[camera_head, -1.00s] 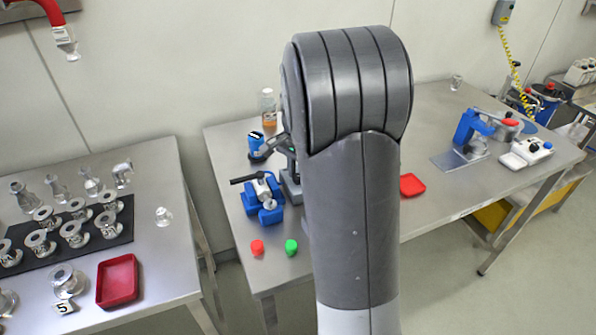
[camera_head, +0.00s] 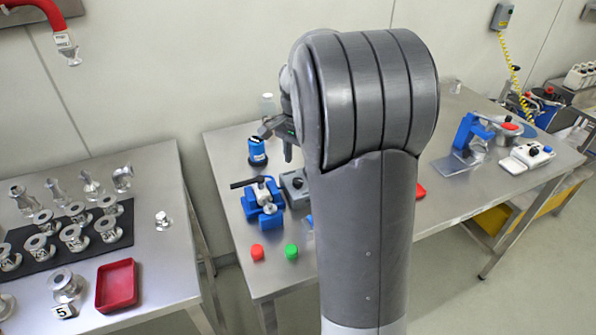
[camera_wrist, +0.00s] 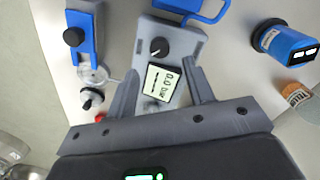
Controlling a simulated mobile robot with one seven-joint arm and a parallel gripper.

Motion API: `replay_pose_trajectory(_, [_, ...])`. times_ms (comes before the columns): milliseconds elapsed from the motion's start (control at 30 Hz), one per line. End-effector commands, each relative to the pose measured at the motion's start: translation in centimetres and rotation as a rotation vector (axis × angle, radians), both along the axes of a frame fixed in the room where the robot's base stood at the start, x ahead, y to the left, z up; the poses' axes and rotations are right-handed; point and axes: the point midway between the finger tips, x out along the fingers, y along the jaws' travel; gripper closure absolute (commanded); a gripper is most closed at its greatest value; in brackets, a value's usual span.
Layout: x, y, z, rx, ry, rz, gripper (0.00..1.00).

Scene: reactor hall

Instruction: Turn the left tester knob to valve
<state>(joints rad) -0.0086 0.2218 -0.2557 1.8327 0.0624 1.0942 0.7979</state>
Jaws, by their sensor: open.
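The tester is a grey box (camera_wrist: 183,40) with a small screen (camera_wrist: 160,83) and a round black knob (camera_wrist: 159,46) with a light mark. In the wrist view it lies ahead of my gripper (camera_wrist: 162,82), whose two fingers are apart with nothing held between them. The knob shows beyond the fingertips, between their lines, and is not gripped. I cannot read the knob's position labels. In the head view, my gripper (camera_head: 277,142) hangs above the grey tester box (camera_head: 294,184), partly hidden behind my arm.
A blue clamp-like device (camera_head: 263,204) stands left of the tester, with a blue cylinder instrument (camera_head: 257,151) behind. Red (camera_head: 257,252) and green (camera_head: 291,251) caps lie in front. A white box with knobs (camera_head: 527,156) is far right. A red tray (camera_head: 117,284) sits on the left table.

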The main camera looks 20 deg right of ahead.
Motion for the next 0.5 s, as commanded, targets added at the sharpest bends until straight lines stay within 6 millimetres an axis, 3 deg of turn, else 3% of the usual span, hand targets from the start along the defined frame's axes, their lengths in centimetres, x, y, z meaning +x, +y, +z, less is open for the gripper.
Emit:
replay_pose_trajectory(200, [0.1,0.0,3.6,0.000,-0.001,0.000,0.52])
replay_pose_trajectory(500, [0.0,0.0,4.8,0.001,0.000,0.000,0.52])
